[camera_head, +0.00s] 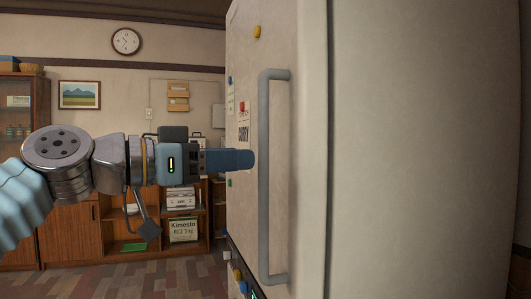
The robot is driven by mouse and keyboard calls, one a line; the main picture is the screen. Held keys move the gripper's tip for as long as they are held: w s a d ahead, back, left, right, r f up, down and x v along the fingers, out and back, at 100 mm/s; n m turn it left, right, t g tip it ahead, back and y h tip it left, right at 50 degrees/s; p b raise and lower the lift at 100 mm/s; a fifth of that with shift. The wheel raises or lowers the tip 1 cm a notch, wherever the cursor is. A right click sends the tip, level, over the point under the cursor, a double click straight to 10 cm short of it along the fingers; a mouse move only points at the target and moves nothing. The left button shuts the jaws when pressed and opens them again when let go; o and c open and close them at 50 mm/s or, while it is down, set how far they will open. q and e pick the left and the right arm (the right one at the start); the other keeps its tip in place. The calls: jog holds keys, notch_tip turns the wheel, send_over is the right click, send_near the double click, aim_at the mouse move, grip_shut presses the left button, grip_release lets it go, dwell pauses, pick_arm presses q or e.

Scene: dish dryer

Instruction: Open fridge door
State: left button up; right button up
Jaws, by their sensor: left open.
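The white fridge (420,150) fills the right half of the head view. Its door (308,130) faces left and appears shut against the body. A long grey vertical bar handle (264,180) stands out from the door. My left gripper (250,159) comes in from the left, level with the middle of the handle. Its blue fingertips point right and end just left of the bar in the picture. I cannot tell whether they touch it. The fingers overlap from this side, so the gap between them is hidden. My right gripper is not in view.
Magnets and notes (243,118) sit on the door front. A wooden shelf (182,212) with boxes stands against the back wall, and a wooden cabinet (75,232) is at the left. The tiled floor (160,280) between them and the fridge looks clear.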

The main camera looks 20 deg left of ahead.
aim_at(259, 158)
pick_arm(q)
jog(key=p+x, duration=0.1)
jog(key=x, duration=0.5)
jog(key=shift+w+d+f, duration=0.1)
grip_shut()
